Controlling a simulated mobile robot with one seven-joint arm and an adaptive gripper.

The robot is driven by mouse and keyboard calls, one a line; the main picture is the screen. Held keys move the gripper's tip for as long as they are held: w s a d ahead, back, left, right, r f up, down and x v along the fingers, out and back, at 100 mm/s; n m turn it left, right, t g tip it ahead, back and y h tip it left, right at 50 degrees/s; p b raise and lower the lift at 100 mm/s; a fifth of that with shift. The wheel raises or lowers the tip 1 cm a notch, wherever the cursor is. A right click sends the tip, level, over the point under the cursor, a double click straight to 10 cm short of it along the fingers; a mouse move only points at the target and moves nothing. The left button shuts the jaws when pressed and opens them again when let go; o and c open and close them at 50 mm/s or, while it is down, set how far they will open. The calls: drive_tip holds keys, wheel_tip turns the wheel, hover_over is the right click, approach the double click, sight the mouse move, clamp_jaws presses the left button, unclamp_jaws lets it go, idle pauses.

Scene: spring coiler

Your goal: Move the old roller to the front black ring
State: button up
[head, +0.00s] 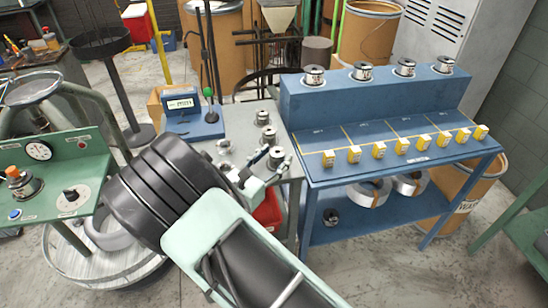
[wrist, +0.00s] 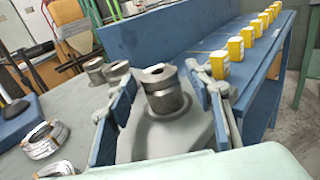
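In the wrist view a steel roller (wrist: 165,98) stands upright between the blue-padded fingers of my gripper (wrist: 160,82). Gaps show on both sides, so the gripper is open around it and not gripping. In the head view my gripper (head: 266,163) is at the right side of the grey bench (head: 240,112), with a roller (head: 276,153) at its fingers. Two more rollers stand behind it, a nearer one (head: 269,135) and a farther one (head: 262,117). I cannot tell which roller is the old one. I cannot make out the front black ring; my arm hides part of the bench.
A blue rack (head: 375,95) to the right holds spools on top and several yellow boxes (head: 378,150) along its front. A blue gauge stand (head: 190,115) is at the bench's back left. Wire coils (wrist: 48,140) lie left of my gripper. A green panel (head: 55,175) stands left.

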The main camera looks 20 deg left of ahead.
drive_tip(key=shift+r, duration=0.1)
drive_tip(key=v, duration=1.2)
